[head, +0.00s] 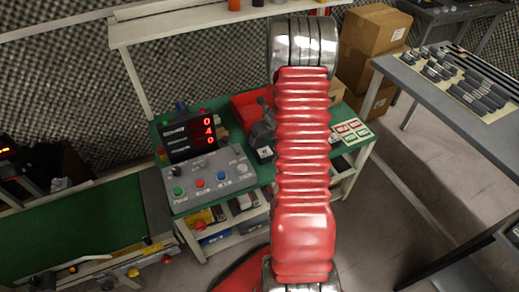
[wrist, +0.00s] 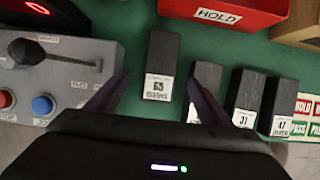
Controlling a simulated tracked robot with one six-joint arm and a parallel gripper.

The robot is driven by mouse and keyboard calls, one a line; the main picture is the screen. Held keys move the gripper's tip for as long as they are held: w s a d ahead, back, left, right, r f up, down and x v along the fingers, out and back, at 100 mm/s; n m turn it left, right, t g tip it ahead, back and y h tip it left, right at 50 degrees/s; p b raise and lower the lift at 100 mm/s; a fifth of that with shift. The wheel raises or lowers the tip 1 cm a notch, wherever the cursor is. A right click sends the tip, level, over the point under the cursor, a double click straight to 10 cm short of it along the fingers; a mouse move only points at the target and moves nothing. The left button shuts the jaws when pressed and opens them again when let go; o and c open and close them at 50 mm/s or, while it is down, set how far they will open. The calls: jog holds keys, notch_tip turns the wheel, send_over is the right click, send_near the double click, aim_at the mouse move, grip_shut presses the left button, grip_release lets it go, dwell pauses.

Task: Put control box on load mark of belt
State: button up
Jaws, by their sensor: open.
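Several black boxes with white labels stand in a row on the green table top. Another black box (wrist: 205,88) is partly covered by the right finger. I cannot tell from the small labels which box is the control box. A grey panel (head: 213,180) with buttons and a lever is to the left; it also shows in the wrist view (wrist: 60,75). The green belt (head: 80,225) is at the lower left in the head view. I cannot make out its load mark.
A red HOLD bin (wrist: 225,12) is behind the boxes. Two more labelled black boxes (wrist: 278,103) and red and green cards (wrist: 305,105) are to the right. A red digit display (head: 190,135) stands behind the panel. A grey table (head: 450,100) is at the right.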

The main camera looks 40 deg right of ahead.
aim_at(260, 145)
jog(key=shift+x, duration=2)
jog(key=shift+f, duration=0.1)
jog(key=shift+x, duration=2.5)
jog(key=shift+w+d, duration=0.15)
jog(key=shift+w, duration=0.05)
jog(key=shift+c, duration=0.2)
jog(key=c, duration=1.4)
jog(key=shift+r, duration=0.3)
jog(key=shift+c, duration=0.2)
jog(key=shift+r, duration=4.9)
